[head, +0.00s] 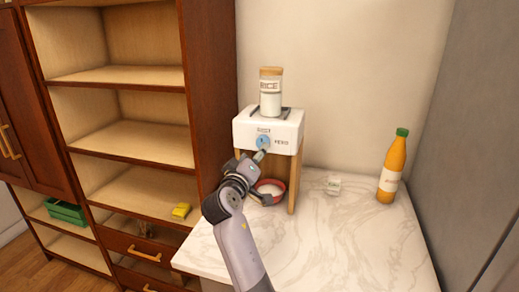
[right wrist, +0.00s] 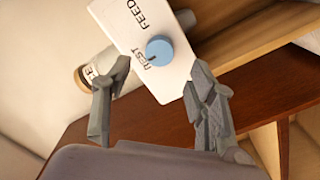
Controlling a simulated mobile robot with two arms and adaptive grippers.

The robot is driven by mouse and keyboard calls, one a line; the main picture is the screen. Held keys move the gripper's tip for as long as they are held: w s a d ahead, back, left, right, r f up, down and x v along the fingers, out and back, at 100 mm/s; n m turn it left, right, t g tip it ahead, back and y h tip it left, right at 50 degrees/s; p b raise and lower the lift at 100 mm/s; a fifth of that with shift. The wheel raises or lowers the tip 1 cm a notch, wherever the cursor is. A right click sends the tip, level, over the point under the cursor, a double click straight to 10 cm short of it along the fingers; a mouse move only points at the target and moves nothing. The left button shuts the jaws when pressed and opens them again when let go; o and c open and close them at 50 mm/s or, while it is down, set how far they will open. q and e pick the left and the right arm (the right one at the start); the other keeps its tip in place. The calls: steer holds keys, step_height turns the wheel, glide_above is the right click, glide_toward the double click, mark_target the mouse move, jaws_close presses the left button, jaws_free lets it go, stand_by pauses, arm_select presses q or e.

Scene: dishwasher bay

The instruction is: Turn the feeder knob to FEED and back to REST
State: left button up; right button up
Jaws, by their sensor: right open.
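The feeder (head: 268,128) is a white box on wooden legs on the marble counter. Its round blue knob (head: 263,142) is on the front face. In the right wrist view the knob (right wrist: 159,50) has a dark mark on the side towards the printed REST; FEED is printed farther along the panel. My right gripper (head: 264,178) is in front of the feeder. Its fingers (right wrist: 158,75) are spread and empty, and in the wrist view the knob appears between and beyond them, not gripped. My left gripper is not in view.
A jar labelled RICE (head: 271,95) stands on the feeder. A red-rimmed bowl (head: 277,183) is below it, partly hidden by my gripper. A wooden shelf unit (head: 188,110) flanks the left. The counter's front right is clear.

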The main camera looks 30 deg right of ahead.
steer(key=v, duration=0.5)
stand_by(0.5)
